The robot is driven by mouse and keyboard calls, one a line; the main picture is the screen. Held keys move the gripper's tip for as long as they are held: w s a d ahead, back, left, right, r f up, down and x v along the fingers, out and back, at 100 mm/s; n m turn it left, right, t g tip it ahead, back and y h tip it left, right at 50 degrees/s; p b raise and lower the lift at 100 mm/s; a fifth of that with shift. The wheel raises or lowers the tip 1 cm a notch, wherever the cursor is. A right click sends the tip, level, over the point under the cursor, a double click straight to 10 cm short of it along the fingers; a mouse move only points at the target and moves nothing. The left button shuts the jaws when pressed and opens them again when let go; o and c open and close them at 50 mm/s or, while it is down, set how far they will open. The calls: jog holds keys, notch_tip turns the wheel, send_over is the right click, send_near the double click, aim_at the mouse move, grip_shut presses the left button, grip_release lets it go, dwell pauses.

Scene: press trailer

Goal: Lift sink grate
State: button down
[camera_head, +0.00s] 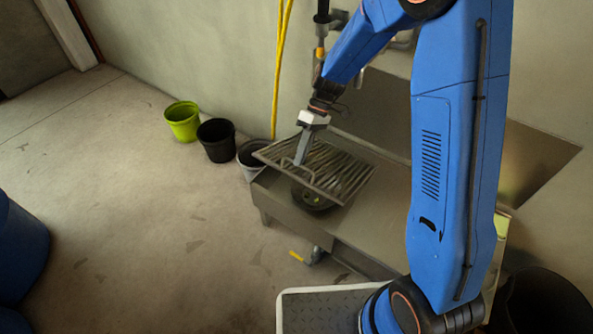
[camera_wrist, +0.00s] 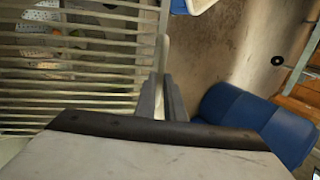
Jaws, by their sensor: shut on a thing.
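The sink grate (camera_head: 345,176) is a metal frame of parallel bars. In the head view it is held above the left part of the metal sink (camera_head: 385,212), looking tilted. A dark round thing (camera_head: 312,198) shows beneath the grate. Through the bars, the wrist view shows pale perforated items, partly hidden.
Green (camera_head: 183,121), black (camera_head: 217,141) and grey (camera_head: 249,157) buckets stand on the floor left of the sink. A yellow hose (camera_head: 280,70) hangs by the wall behind. A blue rounded object (camera_head: 20,250) stands at the left edge.

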jog(key=shift+v, duration=1.9)
jog(key=shift+w+d+f, duration=0.15)
jog(key=shift+w, duration=0.05)
jog(key=c, duration=1.8)
grip_release()
jog(key=shift+c, duration=0.2)
notch_tip(320, 180, up, 10)
